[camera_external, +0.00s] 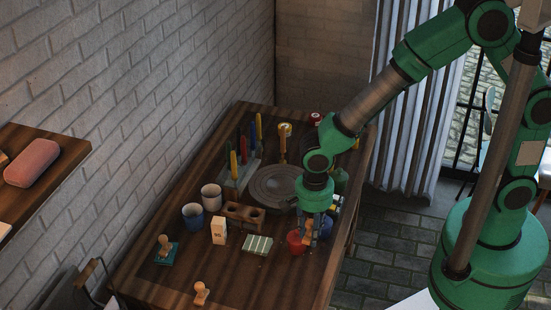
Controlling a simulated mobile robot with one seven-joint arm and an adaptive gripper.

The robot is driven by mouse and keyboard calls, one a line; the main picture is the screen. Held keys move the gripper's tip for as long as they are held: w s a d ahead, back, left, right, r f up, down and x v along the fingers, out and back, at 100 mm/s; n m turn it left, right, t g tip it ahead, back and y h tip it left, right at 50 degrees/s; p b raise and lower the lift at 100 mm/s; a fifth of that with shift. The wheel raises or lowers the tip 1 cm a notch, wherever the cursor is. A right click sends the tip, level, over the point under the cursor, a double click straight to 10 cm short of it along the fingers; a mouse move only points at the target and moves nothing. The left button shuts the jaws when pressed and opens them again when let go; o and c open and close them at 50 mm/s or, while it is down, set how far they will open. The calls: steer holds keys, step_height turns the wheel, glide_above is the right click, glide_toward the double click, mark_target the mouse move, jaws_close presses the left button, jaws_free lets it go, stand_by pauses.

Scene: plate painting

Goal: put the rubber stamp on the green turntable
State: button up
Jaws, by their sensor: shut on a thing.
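My gripper (312,240) points down over the right front part of the table, beside a red cup (295,244). It is shut on a small orange-brown thing (308,227), mostly hidden by the fingers; I cannot tell what it is. A wooden knobbed stamp (200,291) stands near the front edge, away from my gripper. Another wooden stamp-like knob (164,243) stands on a green square base (166,257) at the left. A round turntable (265,186) lies behind my gripper; it looks grey here, and my wrist covers its right side.
A white box (218,231), a green striped block (257,245), two cups (211,197) (192,216) and a wooden holed block (243,215) stand mid-table. Coloured upright tools (243,150) and jars stand behind. The front middle of the wooden table (243,282) is clear.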

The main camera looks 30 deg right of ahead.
steer(key=w+d+p, duration=0.3)
steer(key=w+d, duration=1.5)
steer(key=w, duration=0.3)
steer(key=shift+w+f, duration=0.2)
steer(key=shift+f, duration=2.35)
steer(key=shift+a, duration=0.1)
steer(key=b, duration=0.1)
glide_above(284, 186)
steer(key=shift+w+f, duration=0.15)
steer(key=shift+f, duration=0.6)
steer(key=shift+f, duration=0.1)
steer(key=shift+f+b, duration=0.3)
steer(key=shift+f, duration=1.35)
